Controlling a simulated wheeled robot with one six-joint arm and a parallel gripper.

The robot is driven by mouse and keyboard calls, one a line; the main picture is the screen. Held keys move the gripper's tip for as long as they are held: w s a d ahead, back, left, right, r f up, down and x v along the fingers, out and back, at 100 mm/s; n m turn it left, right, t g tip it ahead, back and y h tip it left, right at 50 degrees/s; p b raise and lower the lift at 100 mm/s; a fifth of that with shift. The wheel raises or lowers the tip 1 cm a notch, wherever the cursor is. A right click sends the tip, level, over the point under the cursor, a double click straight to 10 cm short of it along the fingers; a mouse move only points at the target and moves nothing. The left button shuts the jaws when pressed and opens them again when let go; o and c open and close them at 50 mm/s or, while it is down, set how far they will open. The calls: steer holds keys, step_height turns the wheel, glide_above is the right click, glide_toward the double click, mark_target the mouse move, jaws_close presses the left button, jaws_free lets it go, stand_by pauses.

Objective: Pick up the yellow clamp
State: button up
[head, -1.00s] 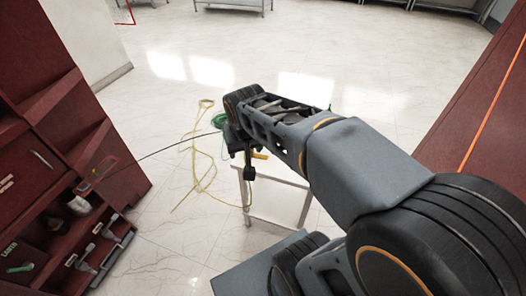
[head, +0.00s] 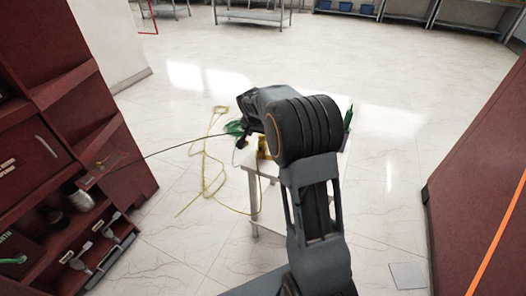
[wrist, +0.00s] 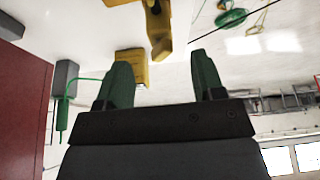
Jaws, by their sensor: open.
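The yellow clamp (wrist: 158,28) shows at the top centre of the wrist view, beyond my fingertips and touching neither finger. My gripper (wrist: 162,78) is open, with its two green fingers wide apart and nothing held between them. A second yellow, block-like piece (wrist: 131,66) appears near the left finger. In the head view a yellow piece (head: 263,147) shows on the white table beside my arm; I cannot tell which of the two it is. My arm hides much of the table and the gripper's fingers there.
The white table (head: 268,170) stands on the pale floor, with a green item (head: 348,118) at its right. Yellow cord (head: 208,165) lies on the floor to its left. A red cabinet (head: 110,130) with tools is on the left, and a red surface (head: 485,190) is on the right.

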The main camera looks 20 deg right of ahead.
mark_target(262, 139)
steer(key=shift+x, duration=3.6)
